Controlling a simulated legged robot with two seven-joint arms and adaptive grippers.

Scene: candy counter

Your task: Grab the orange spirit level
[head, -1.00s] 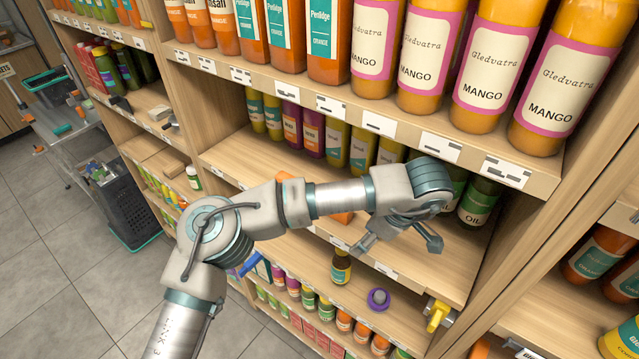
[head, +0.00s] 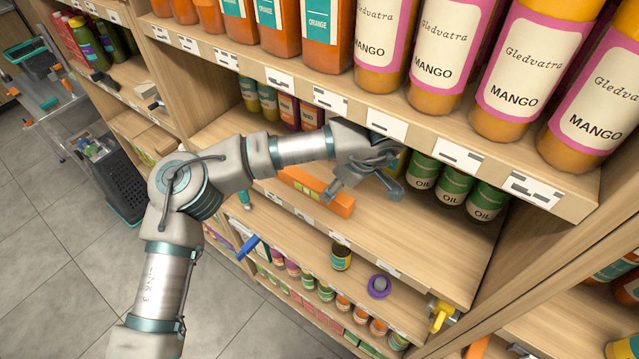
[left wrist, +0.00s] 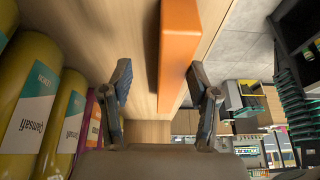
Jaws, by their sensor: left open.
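The orange spirit level (head: 302,184) lies along the front part of the middle shelf in the head view. My left gripper (head: 363,189) is open and empty at its right end, reaching in below the upper shelf. My right gripper is not in view.
Green oil jars (head: 455,188) stand right of my left gripper. The upper shelf edge (head: 390,125) with price tags hangs just above it. Yellow bottles (left wrist: 32,90) stand beside it in the wrist view. Bare shelf (head: 400,230) lies in front of the jars.

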